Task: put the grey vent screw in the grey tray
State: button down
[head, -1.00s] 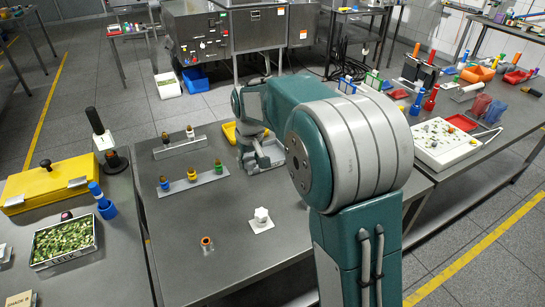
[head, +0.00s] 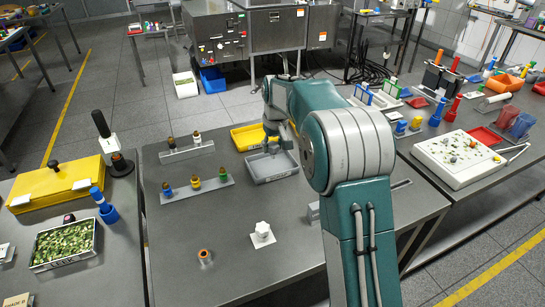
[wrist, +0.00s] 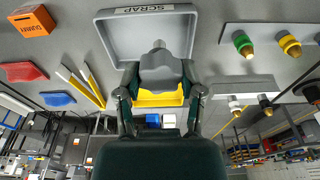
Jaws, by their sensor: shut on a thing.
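My gripper (wrist: 160,95) is shut on the grey vent screw (wrist: 160,73), a lobed grey knob with a short stem, in the wrist view. The grey tray (wrist: 103,35), marked SCRAP, lies beyond the screw in that view, with the screw overlapping its open side. In the head view the grey tray (head: 275,178) sits on the middle table, and my gripper (head: 279,143) is over its far part. The screw is hard to make out there. I cannot tell its height above the tray floor.
A yellow tray (head: 240,142) stands just behind the grey tray. Two racks with coloured fittings (head: 196,188) stand left of it. A white knob on a plate (head: 262,240) and a copper-coloured ring fitting (head: 204,255) stand nearer. The table's front left is mostly clear.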

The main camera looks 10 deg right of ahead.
jog(key=w+f, duration=0.6)
jog(key=shift+w+d+f, duration=0.1)
jog(key=shift+w+d, duration=0.05)
jog(key=shift+w, duration=0.15)
jog(key=shift+w+d+f, duration=0.3)
jog(key=shift+f, duration=0.1)
notch_tip(320, 180, down, 2)
jog(key=shift+d+f, duration=0.1)
jog(key=shift+f, duration=0.45)
jog(key=shift+a, duration=0.2)
jog(key=shift+f, duration=0.25)
jog(key=shift+c, duration=1.1)
grip_release()
jog(key=shift+d, duration=0.1)
